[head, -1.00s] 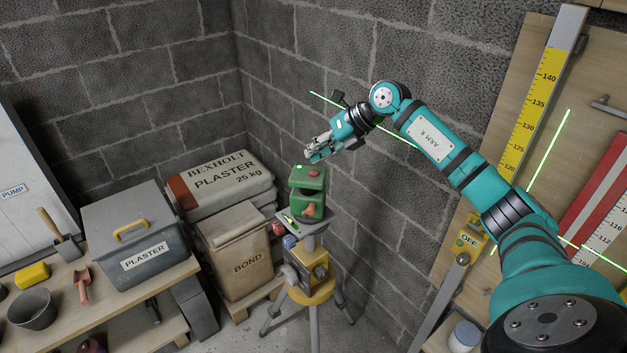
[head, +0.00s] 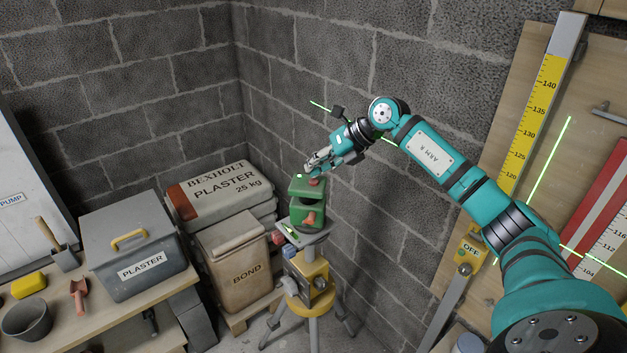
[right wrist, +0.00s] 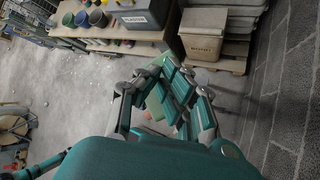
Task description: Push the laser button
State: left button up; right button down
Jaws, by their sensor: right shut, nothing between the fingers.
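The green laser (head: 304,214) stands upright on a tripod (head: 315,325) near the corner. Its red button (head: 316,182) is on top, partly covered by my right gripper (head: 312,170). The fingers are shut with nothing between them, and the fingertips are at the button; I cannot tell whether they touch it. An orange knob (head: 309,218) is on the laser's front. In the right wrist view the fingers (right wrist: 165,85) hide most of the green laser (right wrist: 155,104), and the button cannot be made out. My left gripper is not in view.
The block wall is close behind the laser, with green laser lines on it and on the board at right. Plaster bags (head: 224,188) and a BOND bag (head: 240,272) stand left of the tripod. A bench (head: 110,325) with a grey PLASTER box (head: 138,245) is farther left.

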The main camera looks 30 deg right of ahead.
aim_at(315, 179)
jog(key=shift+f, duration=0.1)
dwell(0.5)
jog(key=shift+f+b, duration=0.3)
jog(key=shift+f, duration=0.05)
dwell(0.3)
jog(key=shift+r+p, duration=0.35)
jog(key=shift+r, duration=0.1)
jog(key=shift+r, duration=0.1)
notch_tip(315, 179, up, 6)
jog(key=p, duration=0.4)
dwell(0.3)
dwell(0.4)
